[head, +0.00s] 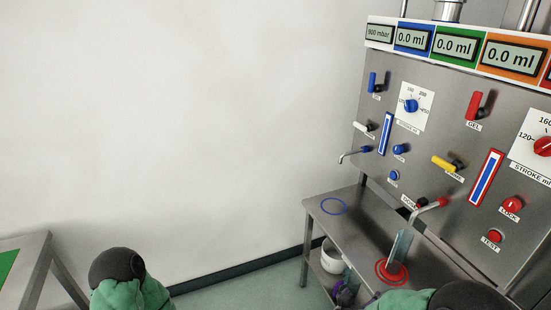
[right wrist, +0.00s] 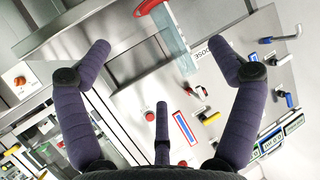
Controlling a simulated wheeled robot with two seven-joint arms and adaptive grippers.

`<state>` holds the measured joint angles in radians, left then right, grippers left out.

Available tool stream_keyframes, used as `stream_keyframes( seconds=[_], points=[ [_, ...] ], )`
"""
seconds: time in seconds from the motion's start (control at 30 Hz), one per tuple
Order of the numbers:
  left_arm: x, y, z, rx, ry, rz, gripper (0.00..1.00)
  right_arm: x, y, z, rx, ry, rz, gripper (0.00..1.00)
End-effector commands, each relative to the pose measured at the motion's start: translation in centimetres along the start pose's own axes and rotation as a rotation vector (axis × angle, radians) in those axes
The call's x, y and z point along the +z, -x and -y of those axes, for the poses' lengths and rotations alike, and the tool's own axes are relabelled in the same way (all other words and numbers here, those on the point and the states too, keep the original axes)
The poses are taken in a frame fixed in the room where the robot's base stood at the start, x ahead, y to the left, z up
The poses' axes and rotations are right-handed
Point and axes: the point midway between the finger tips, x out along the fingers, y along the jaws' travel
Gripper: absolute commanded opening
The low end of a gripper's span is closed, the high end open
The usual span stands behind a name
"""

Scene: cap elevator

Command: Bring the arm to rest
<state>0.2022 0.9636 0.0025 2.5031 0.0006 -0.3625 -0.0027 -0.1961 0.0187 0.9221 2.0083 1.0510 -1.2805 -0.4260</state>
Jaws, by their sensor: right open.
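My right gripper (right wrist: 166,60) shows in the right wrist view with its dark purple fingers spread wide, open and empty. Beyond the fingers a clear tube (right wrist: 175,42) shows with the red ring (right wrist: 146,7) at its base; nothing is held. In the head view the tube (head: 400,246) stands upright on the red ring, under the red-tipped spout. My right arm is at the bottom right edge. A small dark purple shape (head: 345,294) shows beside the table, too small to tell. My left arm shows only a green and black part at the bottom left; its gripper is hidden.
The steel panel (head: 440,130) with levers, dials and displays rises at the right. Its steel table (head: 362,226) bears a blue ring (head: 333,206). A white container (head: 332,257) is below the table top. Another table (head: 32,262) stands at left. Floor between is clear.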

Motion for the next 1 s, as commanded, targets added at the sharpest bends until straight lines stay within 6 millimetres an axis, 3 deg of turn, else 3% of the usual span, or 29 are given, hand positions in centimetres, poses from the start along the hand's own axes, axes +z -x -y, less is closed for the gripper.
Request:
stream_keyframes(
  seconds=[0.27,0.47,0.73,1.0],
  points=[
    [0.0,0.0,0.0,0.000,0.000,0.000,0.40,3.0,-1.0,1.6,-0.095,0.029,0.099,0.92],
    [0.0,0.0,0.0,0.000,0.000,0.000,0.40,6.9,-1.5,3.0,-0.194,0.062,0.227,0.92],
    [0.0,0.0,0.0,0.000,0.000,0.000,0.40,16.9,0.0,4.2,-0.380,0.137,0.569,0.92],
    [0.0,0.0,0.0,0.000,0.000,0.000,0.40,26.6,5.4,2.0,-0.519,0.221,0.967,0.92]
  ],
)
